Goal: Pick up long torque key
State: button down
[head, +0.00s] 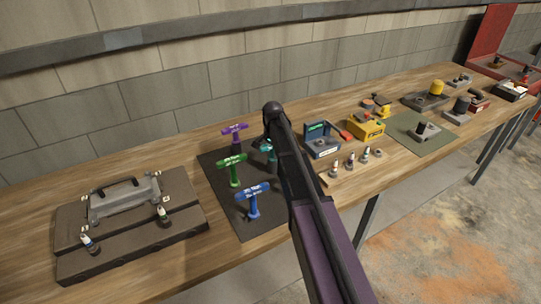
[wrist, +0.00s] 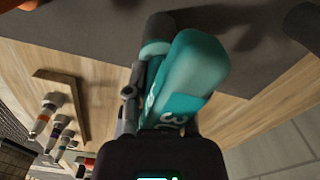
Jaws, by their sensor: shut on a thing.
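Several T-handled torque keys stand upright on a dark mat (head: 222,199): a purple key (head: 235,132), a green key (head: 234,170), a blue key (head: 253,199) and a teal key (head: 266,148). My arm partly covers the teal key in the head view. In the wrist view, my gripper (wrist: 145,95) is shut on the teal key's handle (wrist: 187,80), which has white figures on it. My fingertips are largely hidden in both views. I cannot tell whether the teal key is clear of the mat, nor which key is the longest.
Right of my arm are a blue box (head: 322,141), a yellow box (head: 366,127) and a rack of small bottles (head: 350,164). A tiled wall runs behind the bench.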

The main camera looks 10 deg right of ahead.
jog(key=shift+r, duration=0.1)
notch_tip(320, 180, up, 10)
jog(key=p, duration=1)
dwell(0.7)
jog(key=shift+w+r+p, duration=0.1)
jog(key=shift+r+p, duration=0.55)
jog(key=shift+p, duration=0.05)
notch_tip(320, 180, up, 12)
jog(key=m+p, duration=0.3)
jog(key=p, duration=0.8)
jog(key=shift+a+f+p, duration=0.2)
jog(key=shift+a+p, duration=0.1)
jog(key=shift+a, duration=0.05)
jog(key=shift+f, duration=0.1)
